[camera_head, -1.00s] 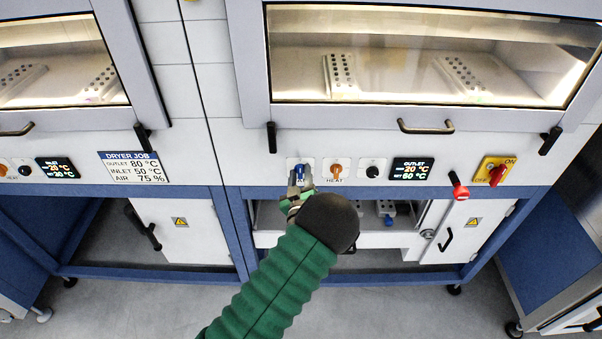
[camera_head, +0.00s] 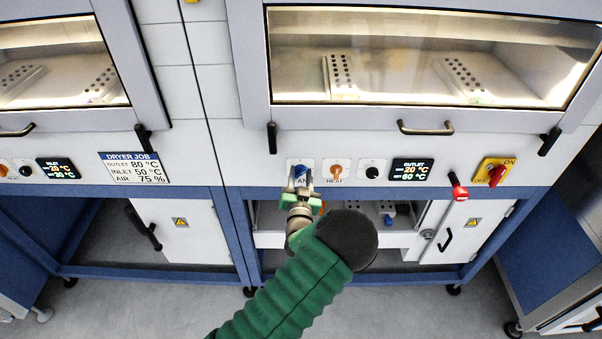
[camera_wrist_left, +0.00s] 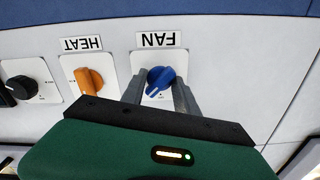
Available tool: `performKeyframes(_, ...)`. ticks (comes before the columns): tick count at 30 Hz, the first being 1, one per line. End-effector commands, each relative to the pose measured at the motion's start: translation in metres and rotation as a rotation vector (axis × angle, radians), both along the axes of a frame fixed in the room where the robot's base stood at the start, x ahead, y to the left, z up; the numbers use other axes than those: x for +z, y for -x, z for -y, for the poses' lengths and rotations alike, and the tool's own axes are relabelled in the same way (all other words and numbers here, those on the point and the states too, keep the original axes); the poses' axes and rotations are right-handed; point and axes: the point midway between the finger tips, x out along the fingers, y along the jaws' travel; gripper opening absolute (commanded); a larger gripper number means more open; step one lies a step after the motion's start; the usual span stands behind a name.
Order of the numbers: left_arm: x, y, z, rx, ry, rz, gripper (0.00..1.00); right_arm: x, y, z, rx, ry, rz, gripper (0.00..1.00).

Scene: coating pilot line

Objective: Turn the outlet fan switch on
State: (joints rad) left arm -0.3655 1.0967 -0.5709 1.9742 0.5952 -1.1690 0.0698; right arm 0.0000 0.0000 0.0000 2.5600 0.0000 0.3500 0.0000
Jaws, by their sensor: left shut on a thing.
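The outlet fan switch is a blue rotary knob (camera_head: 300,171) on a white plate, left of the orange HEAT knob (camera_head: 337,172). The left wrist view shows the blue knob (camera_wrist_left: 160,79) upside down under its FAN label, with its white mark pointing to the lower left there. My left gripper (camera_head: 300,182) is at the fan knob, with one finger on each side of it. It also shows in the wrist view (camera_wrist_left: 158,92), shut on the knob. The fingers partly hide the plate and label in the head view. My right gripper is not in view.
A black knob (camera_head: 372,172) and a display (camera_head: 411,170) reading OUTLET 20 °C, SET 60 °C, are right of HEAT. A red handle (camera_head: 458,187) and a red-on-yellow switch (camera_head: 496,172) lie further right. A DRYER JOB sign (camera_head: 135,167) hangs left. The oven door handle (camera_head: 426,128) is above.

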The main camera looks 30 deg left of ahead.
Motion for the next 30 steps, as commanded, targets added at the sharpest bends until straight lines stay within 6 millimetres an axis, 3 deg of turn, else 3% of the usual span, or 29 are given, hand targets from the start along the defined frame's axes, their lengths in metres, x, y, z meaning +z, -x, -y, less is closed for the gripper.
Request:
performKeyframes(1,-0.0077,0.0022,0.0017,0.0,0.003,-0.019,0.0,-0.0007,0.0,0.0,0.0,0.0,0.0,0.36)
performKeyframes(8,-0.0083,0.0024,0.0024,-0.002,-0.034,-0.043,0.0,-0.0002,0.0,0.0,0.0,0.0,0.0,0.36)
performKeyframes(16,-0.0078,0.0019,0.003,-0.008,-0.58,-0.37,0.0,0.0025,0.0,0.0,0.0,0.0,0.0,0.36)
performKeyframes(24,-0.0068,0.0011,0.0028,-0.007,-0.668,-0.42,0.0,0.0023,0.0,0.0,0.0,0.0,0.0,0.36)
performKeyframes(25,-0.0068,0.001,0.0029,-0.007,-0.668,-0.42,0.36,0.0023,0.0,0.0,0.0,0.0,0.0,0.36)
performKeyframes(30,-0.0051,0.0006,0.0023,-0.006,-0.667,-0.416,0.58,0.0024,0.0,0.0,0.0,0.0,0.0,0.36)
